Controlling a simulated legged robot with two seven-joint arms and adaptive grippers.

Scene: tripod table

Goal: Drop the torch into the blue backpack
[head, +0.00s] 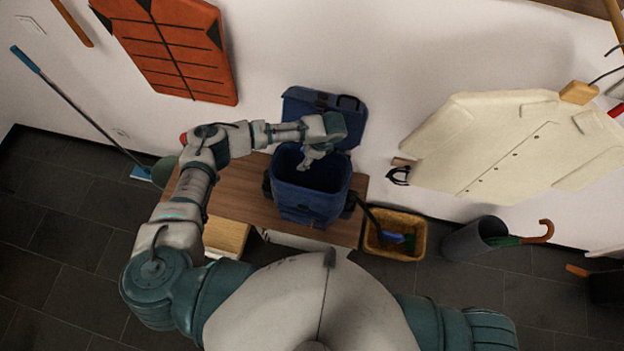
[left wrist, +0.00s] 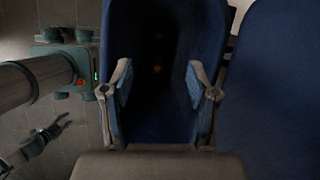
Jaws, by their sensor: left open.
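The blue backpack (head: 310,205) stands upright on the wooden table with its lid flap (head: 350,104) thrown back against the wall. My left gripper (head: 312,161) is open over the backpack's mouth. In the left wrist view its two fingers (left wrist: 160,86) are spread wide and empty, with the dark inside of the backpack (left wrist: 150,128) between and beyond them. A small, dim orange spot shows deep inside; I cannot tell whether it is the torch. I cannot make out the torch anywhere else. My right gripper (left wrist: 45,138) shows small at the left wrist view's lower left, its jaws unclear.
The wooden table (head: 235,185) has bare top left of the backpack. A small red thing (head: 183,138) shows partly behind my left arm. A yellow basket (head: 408,249) and a dark bin (head: 468,241) with an umbrella stand on the floor to the right.

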